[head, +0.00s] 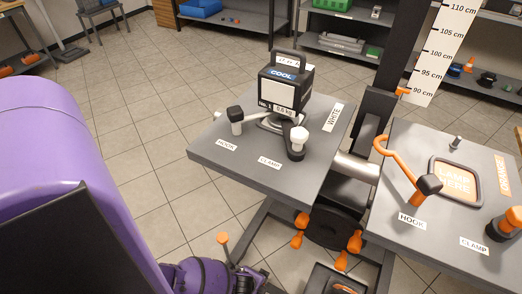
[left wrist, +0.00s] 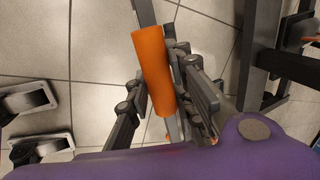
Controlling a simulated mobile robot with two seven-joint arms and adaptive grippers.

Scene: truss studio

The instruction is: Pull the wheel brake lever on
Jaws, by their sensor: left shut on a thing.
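The brake lever's orange cylindrical grip (left wrist: 152,72) is in the middle of the left wrist view, on a grey bar. My left gripper (left wrist: 162,88) has its dark fingers on either side of this grip and is shut on it. In the head view my purple left arm reaches down to the bottom middle, where the left gripper (head: 248,284) is partly cut off by the frame's edge. A small orange-topped stem (head: 223,239) stands just behind it; I cannot tell whether it is part of the same lever. My right gripper is in neither view.
A grey table (head: 220,158) carries a weight block (head: 286,82) marked COOL. A second grey table (head: 400,160) with an orange hook stands at right. Orange knobs (head: 298,238) sit under the tables. Dark frame bars (left wrist: 285,65) lie right of the grip.

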